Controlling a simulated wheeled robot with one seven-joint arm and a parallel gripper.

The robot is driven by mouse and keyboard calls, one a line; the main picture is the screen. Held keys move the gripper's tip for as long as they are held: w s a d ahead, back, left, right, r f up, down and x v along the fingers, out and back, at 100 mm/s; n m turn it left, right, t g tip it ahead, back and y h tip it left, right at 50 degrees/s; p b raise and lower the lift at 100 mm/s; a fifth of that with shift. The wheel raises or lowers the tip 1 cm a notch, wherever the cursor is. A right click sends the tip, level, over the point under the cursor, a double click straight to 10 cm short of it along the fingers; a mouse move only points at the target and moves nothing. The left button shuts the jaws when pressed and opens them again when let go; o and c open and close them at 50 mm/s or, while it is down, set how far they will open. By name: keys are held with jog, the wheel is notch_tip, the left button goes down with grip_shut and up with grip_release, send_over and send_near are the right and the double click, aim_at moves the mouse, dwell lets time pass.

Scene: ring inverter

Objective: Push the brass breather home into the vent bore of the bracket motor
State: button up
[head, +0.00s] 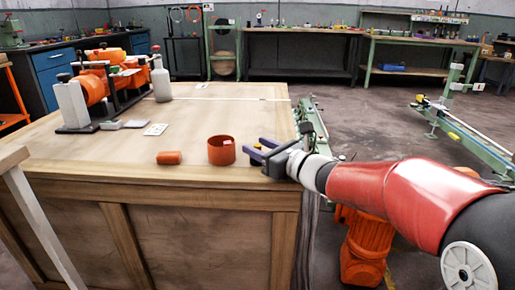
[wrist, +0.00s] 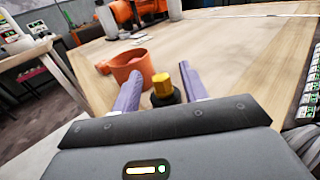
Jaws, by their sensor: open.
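My gripper (head: 262,150) is low at the table's right edge, its two purple fingers spread open. In the wrist view my gripper (wrist: 158,84) has the brass breather (wrist: 162,86), a yellow hex-headed piece above a dark collar, between its fingers. Gaps show on both sides of the breather, closer to the right finger. In the head view the brass breather (head: 257,147) is a small yellow spot by the fingers. An orange motor assembly (head: 97,88) stands on a dark frame at the table's far left; I cannot tell if it is the bracket motor. No vent bore is discernible.
An open orange cup (head: 221,150) stands just left of my gripper, with a small orange cylinder (head: 169,158) farther left. The wooden table's (head: 215,112) middle is clear.

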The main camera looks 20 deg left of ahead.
jog(key=shift+w+a, duration=0.3)
jog(key=shift+a, duration=0.2)
grip_shut()
